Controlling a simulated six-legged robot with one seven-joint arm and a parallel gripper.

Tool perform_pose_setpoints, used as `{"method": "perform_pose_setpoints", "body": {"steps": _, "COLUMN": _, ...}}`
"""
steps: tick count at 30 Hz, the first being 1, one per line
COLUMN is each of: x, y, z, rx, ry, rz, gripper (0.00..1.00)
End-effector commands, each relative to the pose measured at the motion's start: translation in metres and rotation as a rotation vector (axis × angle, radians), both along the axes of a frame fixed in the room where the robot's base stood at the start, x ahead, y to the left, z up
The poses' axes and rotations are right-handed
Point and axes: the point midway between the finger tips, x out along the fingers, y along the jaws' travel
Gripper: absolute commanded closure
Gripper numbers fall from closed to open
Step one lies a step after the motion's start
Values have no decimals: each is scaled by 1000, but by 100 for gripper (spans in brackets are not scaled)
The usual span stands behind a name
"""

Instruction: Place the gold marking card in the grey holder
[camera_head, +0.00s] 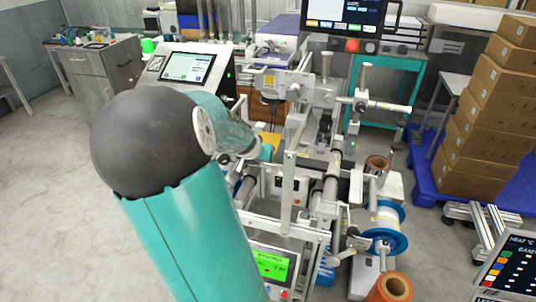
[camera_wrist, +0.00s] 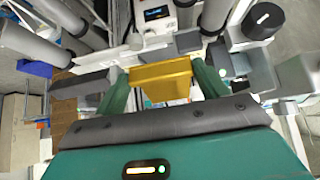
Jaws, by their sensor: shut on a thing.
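The gold marking card (camera_wrist: 160,75) is between the two green fingers of my gripper (camera_wrist: 161,84) in the wrist view. My gripper is shut on it and holds its left and right sides. In the head view a small patch of the gold card (camera_head: 269,140) shows beyond my gripper (camera_head: 264,150), over the machine frame. Grey blocks and bars lie close around the card in the wrist view. I cannot tell for certain which of these is the grey holder, and my arm and the machine hide part of that area.
The machine's upright metal post (camera_head: 289,180) and rollers stand close to the right of my gripper. A touchscreen console (camera_head: 187,66) is behind. A blue-flanged reel (camera_head: 386,240) sits at the right front. Stacked cardboard boxes (camera_head: 493,120) stand far right. Open floor lies left.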

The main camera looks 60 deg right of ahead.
Motion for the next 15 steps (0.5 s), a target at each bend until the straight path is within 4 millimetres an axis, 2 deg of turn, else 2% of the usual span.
{"method": "perform_pose_setpoints", "body": {"steps": 15, "x": 7, "y": -61, "z": 0, "rx": 0, "ry": 0, "rz": -6, "gripper": 55}}
